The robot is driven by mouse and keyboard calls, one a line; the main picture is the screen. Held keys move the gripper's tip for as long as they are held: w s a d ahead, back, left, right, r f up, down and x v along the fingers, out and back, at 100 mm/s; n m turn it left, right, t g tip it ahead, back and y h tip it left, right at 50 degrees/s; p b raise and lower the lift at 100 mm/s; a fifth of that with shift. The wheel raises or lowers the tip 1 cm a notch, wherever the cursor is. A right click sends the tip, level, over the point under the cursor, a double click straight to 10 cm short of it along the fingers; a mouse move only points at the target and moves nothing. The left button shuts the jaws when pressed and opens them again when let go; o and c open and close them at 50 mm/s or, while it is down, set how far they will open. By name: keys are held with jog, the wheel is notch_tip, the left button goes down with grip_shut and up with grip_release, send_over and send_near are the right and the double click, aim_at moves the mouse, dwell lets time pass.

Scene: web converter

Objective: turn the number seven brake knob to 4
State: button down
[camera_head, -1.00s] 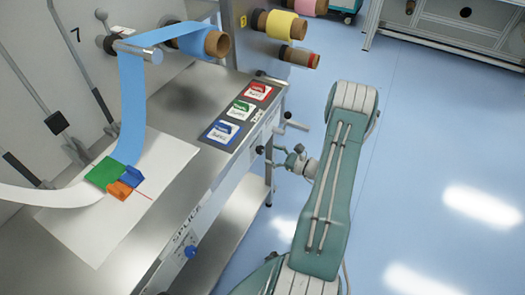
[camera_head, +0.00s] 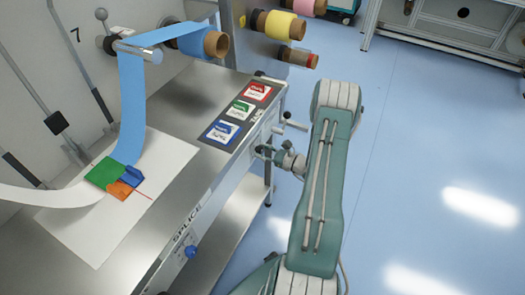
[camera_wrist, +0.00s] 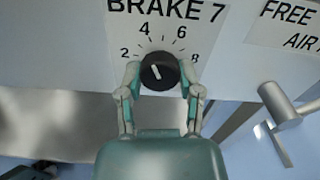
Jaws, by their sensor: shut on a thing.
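The black brake knob (camera_wrist: 160,72) sits on the panel under the "BRAKE 7" label (camera_wrist: 166,10) in the wrist view. Its white pointer line tilts up and left, pointing roughly at the 4 mark. The dial shows 2, 4, 6 and 8. My gripper (camera_wrist: 160,78) is shut on the knob, with one finger against its left side and one against its right. In the head view my gripper (camera_head: 264,156) is at the front edge of the metal table; the knob cannot be made out there.
A "FREE AIR" label (camera_wrist: 290,22) and a metal crank handle (camera_wrist: 280,105) are right of the knob. Open floor lies right.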

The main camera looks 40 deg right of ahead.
jog(key=shift+w+r+n, duration=0.1)
jog(key=shift+r+n, duration=0.05)
jog(key=shift+n, duration=0.25)
jog(key=shift+c, duration=1.3)
grip_release()
jog(key=v, duration=1.2)
jog(key=shift+d, duration=0.1)
